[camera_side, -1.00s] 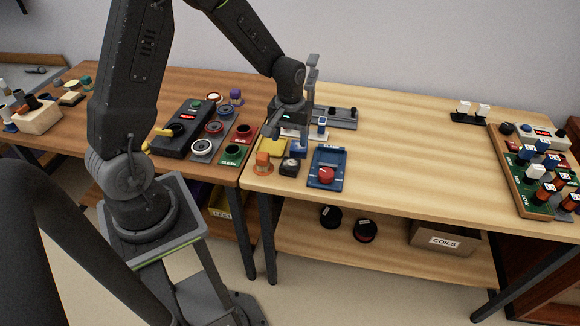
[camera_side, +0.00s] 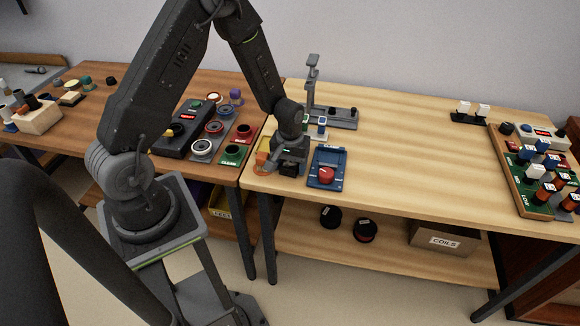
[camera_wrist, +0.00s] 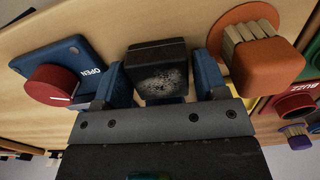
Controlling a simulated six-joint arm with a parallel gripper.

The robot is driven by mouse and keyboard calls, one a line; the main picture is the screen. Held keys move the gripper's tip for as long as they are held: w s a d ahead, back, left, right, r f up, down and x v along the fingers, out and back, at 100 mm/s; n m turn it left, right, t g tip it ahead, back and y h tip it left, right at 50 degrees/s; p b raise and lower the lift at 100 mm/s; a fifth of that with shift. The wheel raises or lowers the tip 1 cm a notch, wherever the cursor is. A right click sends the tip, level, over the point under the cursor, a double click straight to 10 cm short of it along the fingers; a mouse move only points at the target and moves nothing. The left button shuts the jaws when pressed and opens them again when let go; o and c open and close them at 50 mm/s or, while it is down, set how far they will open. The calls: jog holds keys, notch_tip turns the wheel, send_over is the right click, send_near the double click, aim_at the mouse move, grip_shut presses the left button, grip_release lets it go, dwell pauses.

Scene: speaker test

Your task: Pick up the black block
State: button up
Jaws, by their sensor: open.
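The black block (camera_wrist: 158,68), with a worn greyish face, sits between the two blue fingers of my gripper (camera_wrist: 161,76) in the wrist view. My gripper is open, with a finger on either side of the block. Small gaps seem to show beside it, but I cannot tell whether either finger touches it. In the side view my gripper (camera_side: 286,166) is low over the front left corner of the light table and largely hides the block.
A blue panel (camera_wrist: 82,49) with a red knob (camera_wrist: 50,86) is left of the gripper in the wrist view. An orange-topped object (camera_wrist: 268,62) stands close on the right. In the side view a grey stand (camera_side: 342,118) is behind. The light table's middle (camera_side: 420,150) is clear.

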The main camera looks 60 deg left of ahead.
jog(key=c, duration=0.7)
jog(key=shift+c, duration=0.2)
jog(key=shift+r, duration=0.1)
